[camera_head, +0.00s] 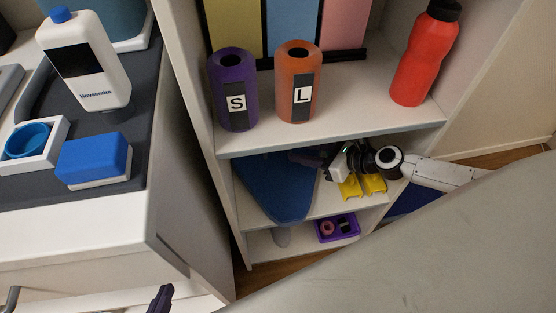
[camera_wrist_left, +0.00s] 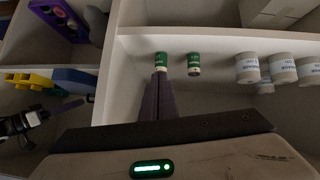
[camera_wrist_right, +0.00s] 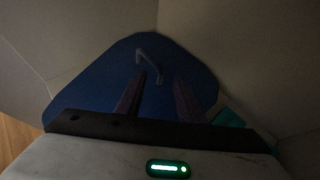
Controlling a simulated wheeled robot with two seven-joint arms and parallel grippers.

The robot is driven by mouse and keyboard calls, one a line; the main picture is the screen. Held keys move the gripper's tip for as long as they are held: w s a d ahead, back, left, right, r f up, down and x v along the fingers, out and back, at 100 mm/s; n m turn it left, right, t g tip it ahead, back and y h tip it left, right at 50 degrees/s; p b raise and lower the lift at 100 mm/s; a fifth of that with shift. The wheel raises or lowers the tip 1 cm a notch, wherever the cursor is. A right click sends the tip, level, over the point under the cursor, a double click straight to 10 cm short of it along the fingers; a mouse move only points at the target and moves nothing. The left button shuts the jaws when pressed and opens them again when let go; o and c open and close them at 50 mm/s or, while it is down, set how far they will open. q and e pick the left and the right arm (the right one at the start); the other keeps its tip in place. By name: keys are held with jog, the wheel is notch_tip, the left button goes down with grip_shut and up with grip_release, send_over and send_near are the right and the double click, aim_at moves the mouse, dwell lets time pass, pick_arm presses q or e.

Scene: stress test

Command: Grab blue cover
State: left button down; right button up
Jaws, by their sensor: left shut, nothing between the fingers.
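The blue cover (camera_head: 275,187), a rounded, roughly triangular panel, leans in the middle shelf compartment in the head view. In the right wrist view the blue cover (camera_wrist_right: 88,92) faces me, with a small grey handle (camera_wrist_right: 150,58) on it. My right gripper (camera_head: 306,157) reaches into that compartment from the right. In its wrist view, the right gripper's fingers (camera_wrist_right: 158,82) are apart, with the handle just ahead of them and nothing clearly held. My left gripper (camera_head: 162,296) is at the bottom left of the head view, shut and empty, away from the cover.
A purple tray (camera_head: 338,228) sits on the lower shelf. Purple (camera_head: 232,90) and orange (camera_head: 298,85) canisters and a red bottle (camera_head: 426,55) stand above. Green cans (camera_wrist_left: 194,64) stand ahead of my left gripper.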

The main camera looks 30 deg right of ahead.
aim_at(291, 151)
jog(key=x, duration=0.3)
jog(key=shift+w+a+f+b, duration=0.15)
jog(key=shift+w+f+b, duration=0.05)
jog(key=shift+f+b, duration=0.15)
grip_shut()
